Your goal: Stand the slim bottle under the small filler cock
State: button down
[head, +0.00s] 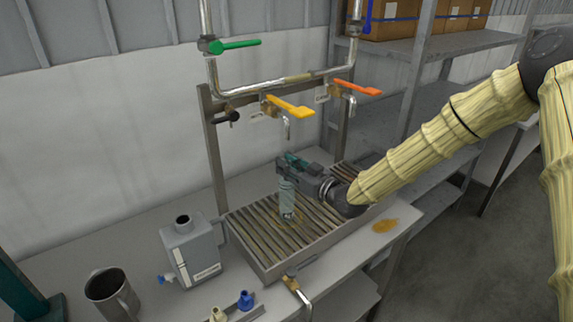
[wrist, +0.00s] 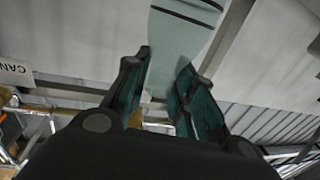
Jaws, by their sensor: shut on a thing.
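The slim bottle (head: 287,198) is pale, translucent and upright over the slatted drip grate (head: 255,232). My gripper (head: 288,165) is shut on its upper part, coming in from the right. In the wrist view the bottle (wrist: 182,45) shows between my two teal-padded fingers (wrist: 163,85). A cock with a yellow lever (head: 290,107) hangs from the pipe above, its spout roughly over the bottle in the picture. A cock with an orange lever (head: 357,88) is to its right. I cannot tell which is the small filler cock, or whether the bottle's base touches the grate.
A grey canister (head: 190,252) stands left of the grate, with a metal mug (head: 112,292) farther left. A drain valve (head: 295,284) sticks out in front. A green-levered valve (head: 230,45) is on the upper pipe. An orange-brown spill (head: 385,226) lies right of the grate.

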jog(key=c, duration=1.6)
grip_release()
jog(key=shift+w+f, duration=0.1)
jog(key=o, duration=0.4)
jog(key=shift+o, duration=0.2)
jog(key=shift+s+d, duration=0.35)
jog(key=shift+s, duration=0.05)
jog(key=b+v, duration=0.4)
jog(key=v, duration=0.7)
